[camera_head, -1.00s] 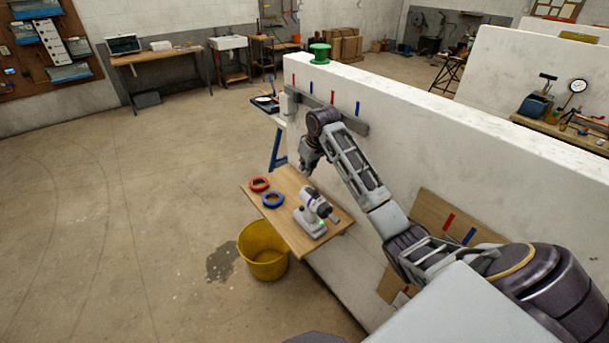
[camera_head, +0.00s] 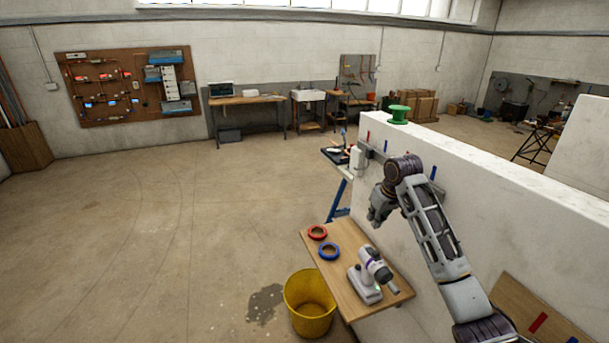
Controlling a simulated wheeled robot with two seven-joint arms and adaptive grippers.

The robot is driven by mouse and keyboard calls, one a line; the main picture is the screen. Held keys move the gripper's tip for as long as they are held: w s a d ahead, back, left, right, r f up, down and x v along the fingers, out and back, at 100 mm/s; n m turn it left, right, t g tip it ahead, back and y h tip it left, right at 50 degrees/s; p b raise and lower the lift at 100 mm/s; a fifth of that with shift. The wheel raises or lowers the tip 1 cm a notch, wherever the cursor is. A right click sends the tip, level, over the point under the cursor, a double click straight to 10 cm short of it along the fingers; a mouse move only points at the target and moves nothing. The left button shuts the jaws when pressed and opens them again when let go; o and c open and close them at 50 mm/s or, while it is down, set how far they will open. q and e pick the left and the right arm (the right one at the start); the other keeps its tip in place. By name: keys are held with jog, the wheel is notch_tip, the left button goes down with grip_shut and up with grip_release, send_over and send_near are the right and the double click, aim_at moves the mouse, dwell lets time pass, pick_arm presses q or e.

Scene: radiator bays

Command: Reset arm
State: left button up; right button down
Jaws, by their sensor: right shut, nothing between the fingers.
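My right arm comes in from the lower right along the white partition wall (camera_head: 510,205). My right gripper (camera_head: 374,220) is shut and empty. It hangs in front of the wall, above the far part of a small wooden shelf (camera_head: 345,290). On the shelf are a red ring (camera_head: 317,232), a blue ring (camera_head: 329,252) and a grey-white power tool (camera_head: 370,276). The gripper is apart from all of them. My left gripper is not in view.
A yellow bucket (camera_head: 309,303) stands on the floor below the shelf, by a wet patch (camera_head: 265,304). A green spool (camera_head: 398,114) sits on top of the wall. A workbench (camera_head: 246,100) stands at the back. The floor at left is clear.

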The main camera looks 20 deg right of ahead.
jog(key=s+a+f+n, duration=0.1)
jog(key=s+a+f, duration=1)
jog(key=f, duration=0.4)
jog(key=s+a+f, duration=0.2)
jog(key=s+a, duration=0.2)
jog(key=s, duration=0.6)
jog(key=s+a+f, duration=0.1)
jog(key=s+a, duration=0.3)
jog(key=s, duration=0.6)
notch_tip(320, 180, down, 35)
jog(key=s+g+b, duration=0.1)
jog(key=s+g, duration=0.1)
jog(key=s+d+f, duration=0.2)
jog(key=s+f, duration=0.8)
jog(key=s, duration=0.1)
jog(key=s+d+f+b, duration=0.1)
jog(key=s+d+f, duration=0.1)
jog(key=s+f, duration=0.8)
jog(key=shift+s+f+n+g, duration=0.3)
jog(key=shift+s+g, duration=0.1)
jog(key=shift+s, duration=0.25)
